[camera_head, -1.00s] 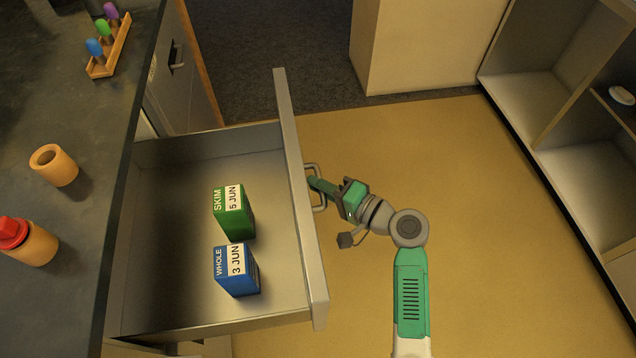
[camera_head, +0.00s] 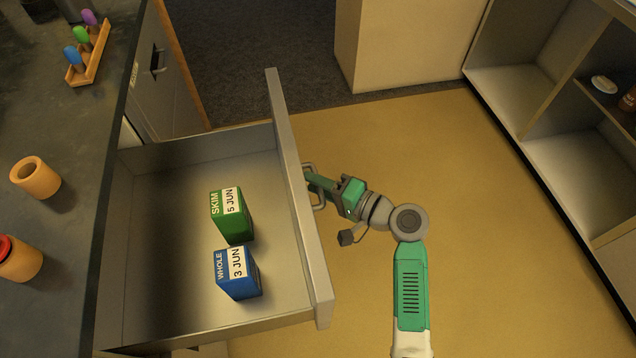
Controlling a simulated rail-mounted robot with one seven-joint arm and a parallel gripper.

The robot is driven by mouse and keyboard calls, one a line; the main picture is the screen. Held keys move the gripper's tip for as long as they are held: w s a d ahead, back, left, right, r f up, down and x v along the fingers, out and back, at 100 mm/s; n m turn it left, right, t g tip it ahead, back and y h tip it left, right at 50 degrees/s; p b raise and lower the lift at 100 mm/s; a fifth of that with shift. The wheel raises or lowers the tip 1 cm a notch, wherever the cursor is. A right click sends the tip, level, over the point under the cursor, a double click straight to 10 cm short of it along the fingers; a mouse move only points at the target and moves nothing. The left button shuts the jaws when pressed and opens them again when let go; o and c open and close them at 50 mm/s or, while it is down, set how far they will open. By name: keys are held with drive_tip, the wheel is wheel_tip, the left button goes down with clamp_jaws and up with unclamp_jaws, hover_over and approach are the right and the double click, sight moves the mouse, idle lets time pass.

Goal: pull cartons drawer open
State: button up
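The cartons drawer (camera_head: 300,215) stands well out from the counter, with its inside showing. In it a green SKIM carton (camera_head: 231,217) marked 5 JUN stands behind a blue WHOLE carton (camera_head: 238,273) marked 3 JUN. Both are upright and slightly apart. The drawer's handle (camera_head: 315,171) is a metal bar on the right face of its front. My gripper (camera_head: 312,183) is at this handle, its fingers reaching in at the bar. The fingertips are small and partly hidden by the handle, so their closure is not clear.
The dark counter (camera_head: 60,240) at left holds an orange cup (camera_head: 35,177), a red-topped container (camera_head: 14,259) and a wooden rack (camera_head: 90,55) with coloured-handled tools. Open shelves (camera_head: 580,170) stand at right. The yellow floor (camera_head: 480,220) between is clear.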

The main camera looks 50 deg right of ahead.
drive_tip(key=s+r+p, duration=0.1)
drive_tip(key=s+p, duration=0.1)
drive_tip(key=s, duration=0.5)
drive_tip(key=shift+s+d+p, duration=0.25)
drive_tip(key=shift+s+p, duration=0.1)
drive_tip(key=shift+p, duration=0.05)
